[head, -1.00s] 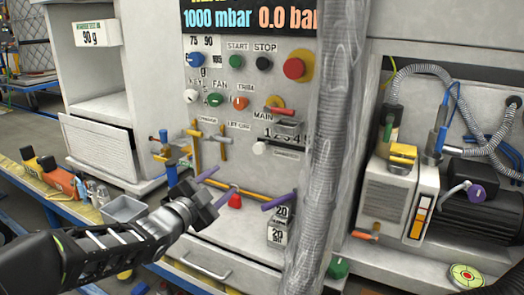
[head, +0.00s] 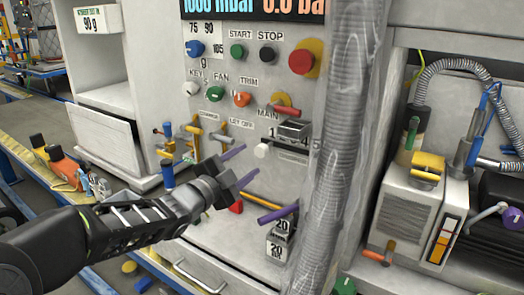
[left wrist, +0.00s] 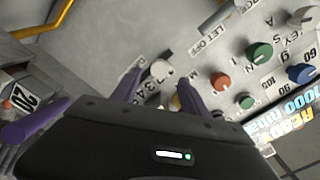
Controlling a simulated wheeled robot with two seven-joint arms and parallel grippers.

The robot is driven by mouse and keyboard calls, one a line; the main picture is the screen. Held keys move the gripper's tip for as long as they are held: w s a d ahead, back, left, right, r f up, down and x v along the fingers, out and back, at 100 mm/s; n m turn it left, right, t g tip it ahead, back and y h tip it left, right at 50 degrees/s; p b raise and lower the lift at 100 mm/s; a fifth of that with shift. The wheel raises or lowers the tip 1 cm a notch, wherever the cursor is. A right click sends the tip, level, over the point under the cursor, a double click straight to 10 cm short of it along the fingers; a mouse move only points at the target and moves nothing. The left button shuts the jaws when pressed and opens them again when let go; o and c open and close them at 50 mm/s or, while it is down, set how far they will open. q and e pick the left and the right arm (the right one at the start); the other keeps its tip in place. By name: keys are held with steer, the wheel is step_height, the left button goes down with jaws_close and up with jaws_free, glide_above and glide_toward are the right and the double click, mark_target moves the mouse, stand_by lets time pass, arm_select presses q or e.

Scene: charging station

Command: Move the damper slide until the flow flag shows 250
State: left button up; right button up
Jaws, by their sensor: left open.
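A white knob (head: 262,150) sticks out of the grey panel below a number scale (head: 292,130) marked from 1 upward; it appears to be the slide. In the left wrist view the white knob (left wrist: 160,70) shows between the purple fingertips. My left gripper (head: 251,158) is open, with its fingertips just left of and below the knob in the head view. Whether it touches the knob I cannot tell. The left gripper also shows in the left wrist view (left wrist: 161,80). I cannot make out a flow flag or any 250 reading. My right gripper is not in view.
A thick grey hose (head: 345,150) hangs just right of the scale. A red-handled main switch (head: 284,108) is above. Yellow T-handles (head: 219,136) stand to the left.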

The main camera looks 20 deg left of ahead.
mark_target(259, 152)
arm_select(q)
steer(key=w, duration=0.5)
steer(key=w+d, duration=0.1)
steer(key=w, duration=0.1)
steer(key=shift+w, duration=0.25)
jaws_close()
stand_by(0.3)
stand_by(0.8)
